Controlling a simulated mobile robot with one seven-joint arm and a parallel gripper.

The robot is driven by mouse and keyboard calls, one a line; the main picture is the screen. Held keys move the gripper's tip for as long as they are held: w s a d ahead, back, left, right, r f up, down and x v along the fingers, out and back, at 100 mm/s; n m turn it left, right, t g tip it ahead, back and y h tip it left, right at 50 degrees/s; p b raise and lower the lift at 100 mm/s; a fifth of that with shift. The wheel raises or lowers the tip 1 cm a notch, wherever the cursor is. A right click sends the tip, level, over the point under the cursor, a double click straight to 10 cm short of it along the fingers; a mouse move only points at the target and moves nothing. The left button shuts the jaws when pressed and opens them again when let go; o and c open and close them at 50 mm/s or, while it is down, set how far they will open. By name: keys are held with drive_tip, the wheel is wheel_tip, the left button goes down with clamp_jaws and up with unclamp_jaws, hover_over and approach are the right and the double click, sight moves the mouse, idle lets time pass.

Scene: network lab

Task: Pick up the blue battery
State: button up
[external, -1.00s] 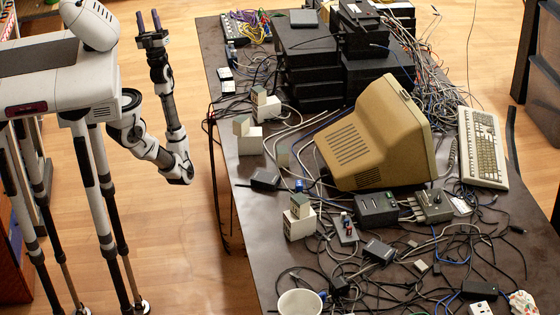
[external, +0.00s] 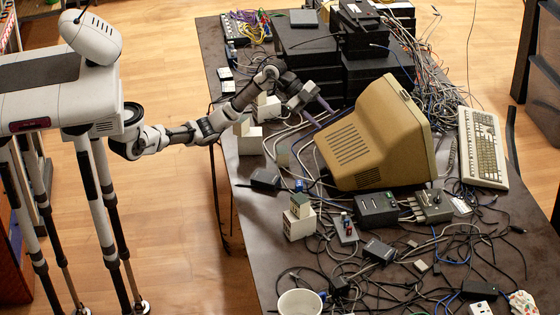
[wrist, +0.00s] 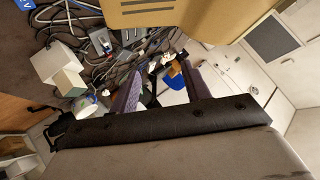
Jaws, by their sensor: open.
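A small blue object (external: 299,186), perhaps the blue battery, stands near the table's left edge in the external view, left of the beige monitor; it is too small to be sure. A second small blue and red item (external: 345,218) lies nearer the front. My gripper (external: 320,112) is over the table, beyond the small blue object and left of the monitor, fingers pointing down to the right. It is open and empty. In the wrist view, my gripper's (wrist: 160,71) purple-padded fingers are spread, with a blue and yellow thing (wrist: 172,71) visible between them; I cannot tell what it is.
The beige monitor (external: 372,135) stands close to the right of my gripper. Black stacked boxes (external: 308,65) stand behind. White boxes (external: 300,222), cables and adapters crowd the table (external: 236,205). A white cup (external: 300,302) is at the front.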

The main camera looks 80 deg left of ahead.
wheel_tip(320, 180, down, 7)
drive_tip(key=s+m+g+y, duration=0.1)
drive_tip(key=s+m+g, duration=0.1)
drive_tip(key=g, duration=0.2)
drive_tip(key=m+g+y, duration=0.2)
drive_tip(key=g, duration=0.3)
approach(299, 182)
drive_tip(key=x, duration=0.5)
drive_tip(key=shift+d+f, duration=0.3)
drive_tip(key=shift+d, duration=0.05)
drive_tip(key=shift+p+x, duration=1)
drive_tip(key=shift+x, duration=2.15)
drive_tip(key=shift+a, duration=0.15)
clamp_jaws()
